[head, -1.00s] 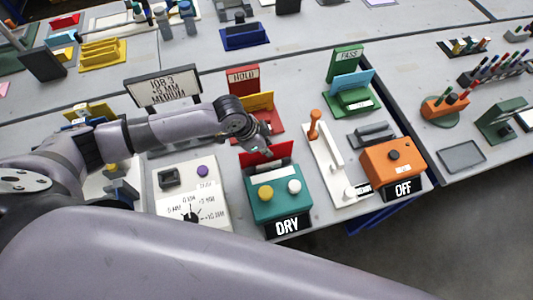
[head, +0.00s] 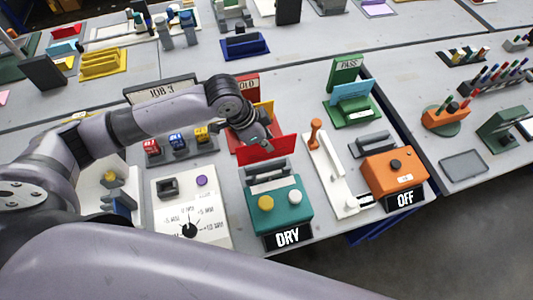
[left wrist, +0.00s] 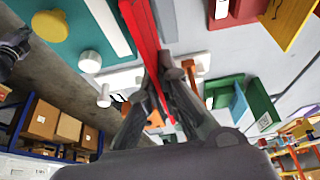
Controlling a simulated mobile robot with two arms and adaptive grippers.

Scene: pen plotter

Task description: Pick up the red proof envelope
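The red proof envelope (head: 280,151) is held in my left gripper (head: 260,141), which is closed on its upper edge. It hangs upright between the HOLD stand and the teal DRY box (head: 280,218), clear of the box's top. In the left wrist view the envelope (left wrist: 143,32) is edge-on, a red strip running between the two fingertips (left wrist: 163,68). The red HOLD stand (head: 246,87), with a yellow envelope (head: 266,108) in it, is partly hidden behind my gripper. My right gripper is not in view.
The white dial panel (head: 190,213) lies left of the DRY box. A white plate with an orange lever (head: 316,133) and the orange OFF box (head: 396,168) stand to the right. The green PASS stand (head: 347,72) holds a blue envelope (head: 352,91).

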